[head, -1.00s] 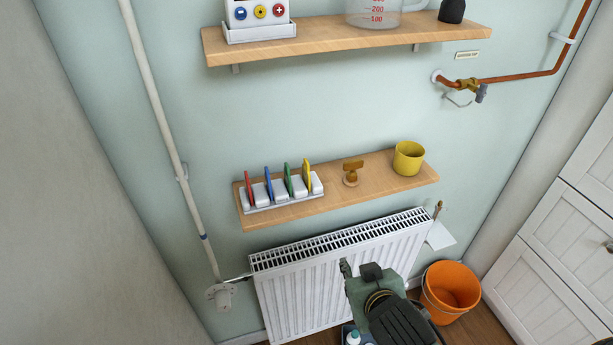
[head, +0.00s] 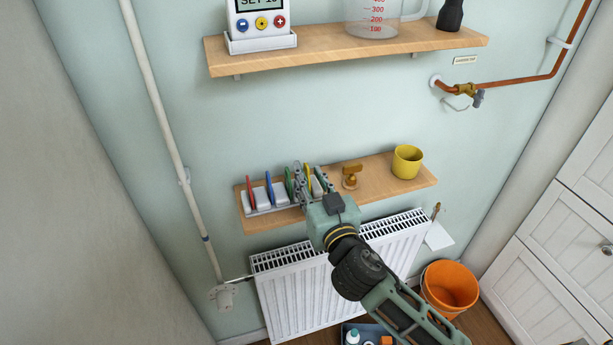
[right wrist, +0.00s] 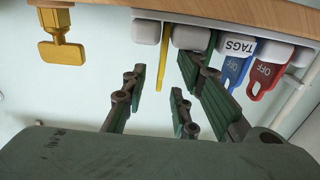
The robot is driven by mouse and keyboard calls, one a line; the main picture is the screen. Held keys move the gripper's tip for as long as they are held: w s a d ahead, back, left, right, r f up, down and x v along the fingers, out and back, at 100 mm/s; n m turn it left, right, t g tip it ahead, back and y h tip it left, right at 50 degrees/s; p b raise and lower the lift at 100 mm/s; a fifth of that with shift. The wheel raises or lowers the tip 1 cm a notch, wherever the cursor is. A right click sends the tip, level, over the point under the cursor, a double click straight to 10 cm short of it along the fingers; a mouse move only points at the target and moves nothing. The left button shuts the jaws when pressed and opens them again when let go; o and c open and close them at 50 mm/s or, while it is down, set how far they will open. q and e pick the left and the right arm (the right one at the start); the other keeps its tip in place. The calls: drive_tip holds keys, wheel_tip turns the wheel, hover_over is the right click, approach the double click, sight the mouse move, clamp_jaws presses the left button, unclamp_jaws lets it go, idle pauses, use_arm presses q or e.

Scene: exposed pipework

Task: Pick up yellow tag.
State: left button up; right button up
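The yellow tag (head: 307,171) stands upright at the right end of the white tag rack (head: 262,210) on the lower wooden shelf. The green tag (head: 289,182) is close beside the finger on the left in the head view. My left gripper is not in view.
The blue tag (head: 269,188) and red tag (head: 250,192) stand farther left in the rack. A brass piece (head: 351,175) and a yellow cup (head: 407,161) stand right of the rack. A white radiator (head: 290,300) is below; another shelf (head: 340,50) is above.

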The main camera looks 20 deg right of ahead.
drive_tip(key=shift+w, duration=0.9)
drive_tip(key=shift+c, duration=0.2)
clamp_jaws()
drive_tip(key=shift+r, duration=0.55)
drive_tip(key=r, duration=0.1)
drive_tip(key=d+r, duration=0.1)
drive_tip(key=r, duration=0.1)
drive_tip(key=shift+d+r, duration=0.1)
drive_tip(key=shift+r, duration=0.15)
drive_tip(key=d+r+b, duration=0.2)
drive_tip(key=d+r, duration=0.4)
drive_tip(key=d, duration=0.4)
drive_tip(key=shift+s+d+r, duration=0.2)
drive_tip(key=shift+s, duration=0.15)
